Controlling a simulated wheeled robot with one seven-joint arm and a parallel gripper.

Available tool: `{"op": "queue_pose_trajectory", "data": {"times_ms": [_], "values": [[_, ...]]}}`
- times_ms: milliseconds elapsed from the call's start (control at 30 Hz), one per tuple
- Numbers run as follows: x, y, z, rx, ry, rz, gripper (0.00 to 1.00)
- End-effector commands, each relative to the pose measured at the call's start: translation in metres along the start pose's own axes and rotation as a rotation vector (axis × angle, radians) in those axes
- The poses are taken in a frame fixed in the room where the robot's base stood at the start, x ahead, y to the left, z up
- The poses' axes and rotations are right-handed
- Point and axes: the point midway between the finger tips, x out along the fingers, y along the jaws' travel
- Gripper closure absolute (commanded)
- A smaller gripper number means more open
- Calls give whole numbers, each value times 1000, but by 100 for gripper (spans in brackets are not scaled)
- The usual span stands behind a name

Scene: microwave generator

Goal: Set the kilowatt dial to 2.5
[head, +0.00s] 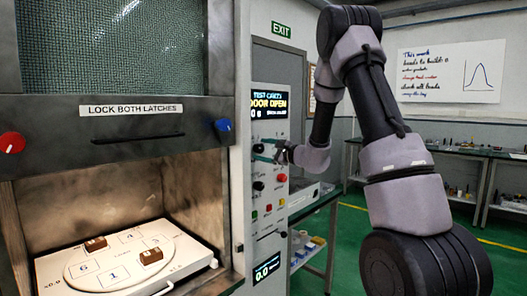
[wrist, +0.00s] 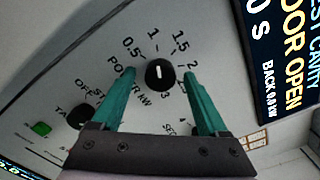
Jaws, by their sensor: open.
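The kilowatt dial (wrist: 160,75) is a round black knob with a white mark, on a pale panel lettered POWER kW. Its mark points roughly toward the 1 label in the wrist view. The labels 0.5, 1, 1.5, 2 and 3 show around it; the 2.5 spot is hidden behind the right finger. My gripper (wrist: 160,70) is open, one teal finger on each side of the dial, with gaps visible in the picture. In the head view, my gripper (head: 260,150) is at the control panel, around the dial (head: 257,148); contact cannot be told.
Another black knob (wrist: 80,116), marked OFF, sits beside the dial. A display (head: 270,103) reads DOOR OPEN. Lower on the panel are coloured buttons (head: 281,178). At left, the open cavity holds a turntable tray (head: 110,275) with brown blocks, below red and blue latch knobs (head: 222,125).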

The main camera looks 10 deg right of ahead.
Motion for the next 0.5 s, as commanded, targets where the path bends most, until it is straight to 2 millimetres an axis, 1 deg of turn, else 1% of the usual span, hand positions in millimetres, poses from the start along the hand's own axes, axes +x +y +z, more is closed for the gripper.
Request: {"op": "queue_pose_trajectory", "data": {"times_ms": [100,133,167,200,267,300,333,500], "values": [[0,0,0,0,0,0,23],[0,0,0,0,0,0,31],[0,0,0,0,0,0,42],[0,0,0,0,0,0,57],[0,0,0,0,0,0,80],[0,0,0,0,0,0,96],[0,0,0,0,0,0,100],[0,0,0,5,0,0,100]]}}
